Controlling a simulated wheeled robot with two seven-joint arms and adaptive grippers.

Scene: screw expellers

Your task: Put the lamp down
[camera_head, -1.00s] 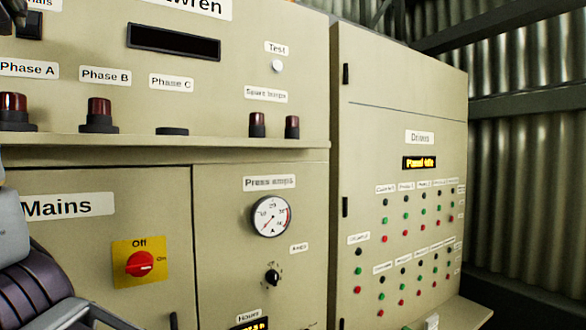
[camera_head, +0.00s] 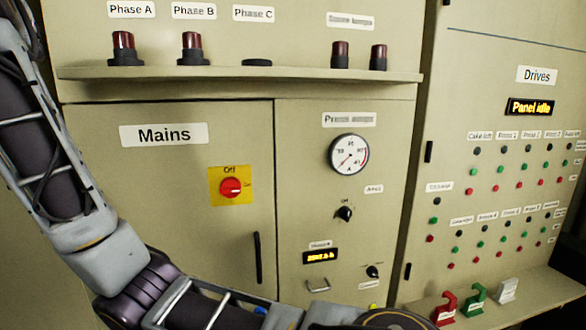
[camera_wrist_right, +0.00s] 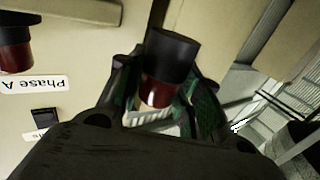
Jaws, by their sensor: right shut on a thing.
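My right gripper (camera_wrist_right: 165,105) is shut on a lamp with a dark cylindrical base (camera_wrist_right: 172,52) and a red lens (camera_wrist_right: 160,93). The wrist picture appears upside down, with the lamp's base towards the top. The gripper is beside the Phase A lamp (camera_wrist_right: 14,45), a little apart from it. In the head view, the Phase A lamp (camera_head: 123,48) and Phase B lamp (camera_head: 192,48) stand on their bases; Phase C (camera_head: 257,62) shows only a low black socket. Two spare lamps (camera_head: 340,55) (camera_head: 378,57) stand on the ledge (camera_head: 230,75). Neither gripper is clearly visible there.
My arm covers the left and bottom of the head view. Red, green and white items (camera_head: 476,298) sit on the lower right shelf.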

